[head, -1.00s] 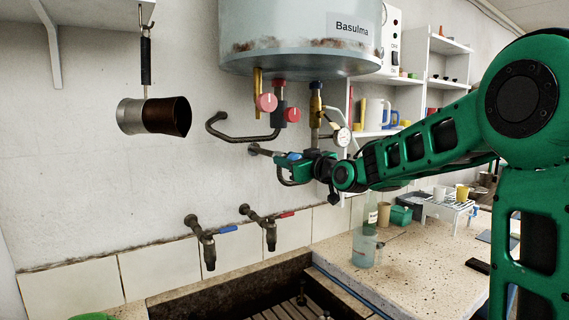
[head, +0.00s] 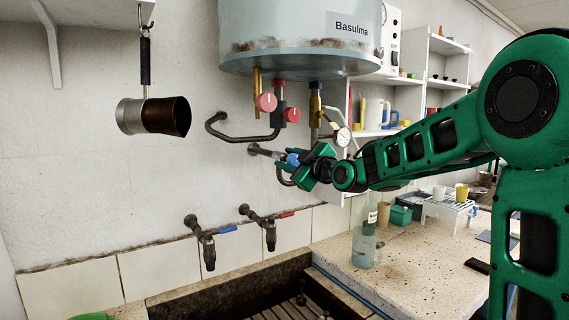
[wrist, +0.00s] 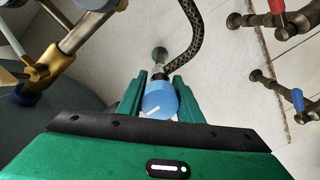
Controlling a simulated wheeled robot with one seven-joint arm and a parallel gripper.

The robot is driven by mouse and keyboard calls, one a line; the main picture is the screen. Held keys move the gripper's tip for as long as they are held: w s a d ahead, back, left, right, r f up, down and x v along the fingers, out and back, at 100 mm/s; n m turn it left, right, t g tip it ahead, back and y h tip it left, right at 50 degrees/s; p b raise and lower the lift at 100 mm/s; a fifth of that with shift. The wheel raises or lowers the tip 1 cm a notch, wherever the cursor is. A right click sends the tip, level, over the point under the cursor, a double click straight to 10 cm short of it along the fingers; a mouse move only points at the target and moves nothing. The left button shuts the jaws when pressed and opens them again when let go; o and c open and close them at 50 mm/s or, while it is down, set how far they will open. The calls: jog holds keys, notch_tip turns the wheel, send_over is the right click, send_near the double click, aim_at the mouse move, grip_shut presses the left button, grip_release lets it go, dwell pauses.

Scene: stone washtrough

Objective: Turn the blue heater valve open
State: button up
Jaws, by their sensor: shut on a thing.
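The blue heater valve (head: 291,158) is a round knob on the wall pipe below the boiler, partly hidden by my gripper in the head view. In the wrist view the blue knob (wrist: 160,100) sits between my two green fingers, with a short white mark slanting across its lower left face. My gripper (wrist: 160,86) is shut on this knob, one finger on each side. It also shows in the head view (head: 300,164), rolled at a slant in front of the wall. A braided hose (wrist: 188,50) runs from behind the knob.
The grey boiler (head: 300,40) hangs just above, with red knobs (head: 266,102) and a round gauge (head: 343,136) close to my arm. Blue-handled (head: 228,229) and red-handled (head: 286,215) taps stand lower left over the trough. A bottle (head: 365,240) stands on the counter.

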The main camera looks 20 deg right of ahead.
dwell(0.4)
jog(key=o, duration=1)
jog(key=shift+s, duration=0.1)
jog(key=shift+o, duration=0.2)
jog(key=v, duration=1)
jog(key=shift+s, duration=0.3)
jog(key=shift+d, duration=0.1)
